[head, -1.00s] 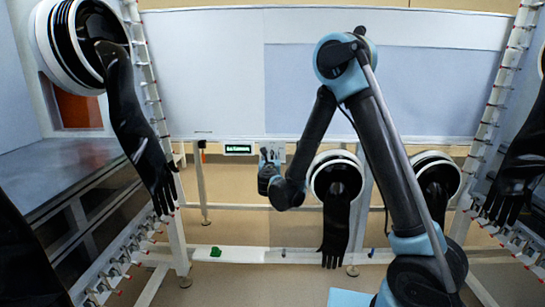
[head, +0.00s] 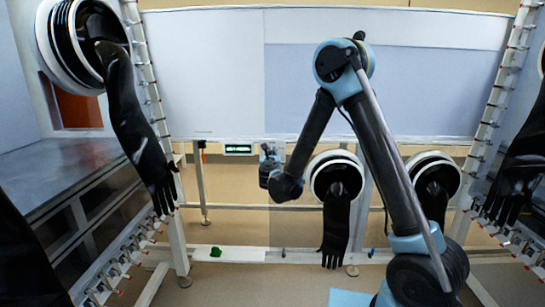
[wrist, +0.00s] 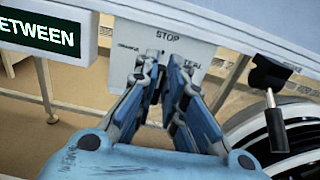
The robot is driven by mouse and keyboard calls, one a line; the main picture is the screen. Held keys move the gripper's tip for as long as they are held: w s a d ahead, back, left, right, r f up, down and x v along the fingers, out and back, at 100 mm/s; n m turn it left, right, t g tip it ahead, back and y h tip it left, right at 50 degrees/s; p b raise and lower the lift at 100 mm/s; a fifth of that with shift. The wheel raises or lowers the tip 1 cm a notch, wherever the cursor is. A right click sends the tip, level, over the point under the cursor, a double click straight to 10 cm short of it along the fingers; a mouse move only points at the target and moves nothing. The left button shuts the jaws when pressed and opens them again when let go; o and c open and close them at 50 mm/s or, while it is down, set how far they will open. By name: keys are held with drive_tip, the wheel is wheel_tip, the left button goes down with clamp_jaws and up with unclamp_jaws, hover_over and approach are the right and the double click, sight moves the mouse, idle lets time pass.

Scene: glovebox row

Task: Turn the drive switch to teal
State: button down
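The switch panel (wrist: 125,65) is a pale plate in the wrist view, marked STOP at the top and TEAL at the right; the left label is too small to read surely. My gripper (wrist: 164,65) has its two fingers up against the plate's middle, below STOP. The fingertips are a narrow gap apart, and the drive switch itself is hidden at them. I cannot tell whether they grip it. In the head view the display (head: 238,149) hangs left of my gripper (head: 268,153).
A black knob with a metal lever (wrist: 270,80) is right of the panel. Black gloves on white ring ports hang at the left (head: 135,120), just right of my wrist (head: 336,190) and farther right (head: 436,185). A white rail (head: 240,254) runs low.

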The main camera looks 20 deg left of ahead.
drive_tip(key=shift+d+m, duration=0.1)
drive_tip(key=shift+m, duration=0.2)
drive_tip(key=shift+w+d+f+m, duration=0.1)
drive_tip(key=shift+d+m, duration=0.15)
drive_tip(key=shift+m, duration=1.15)
drive_tip(key=shift+d+m, duration=0.2)
drive_tip(key=shift+m, duration=1.2)
drive_tip(key=c, duration=1.7)
unclamp_jaws()
drive_tip(key=shift+v, duration=5.95)
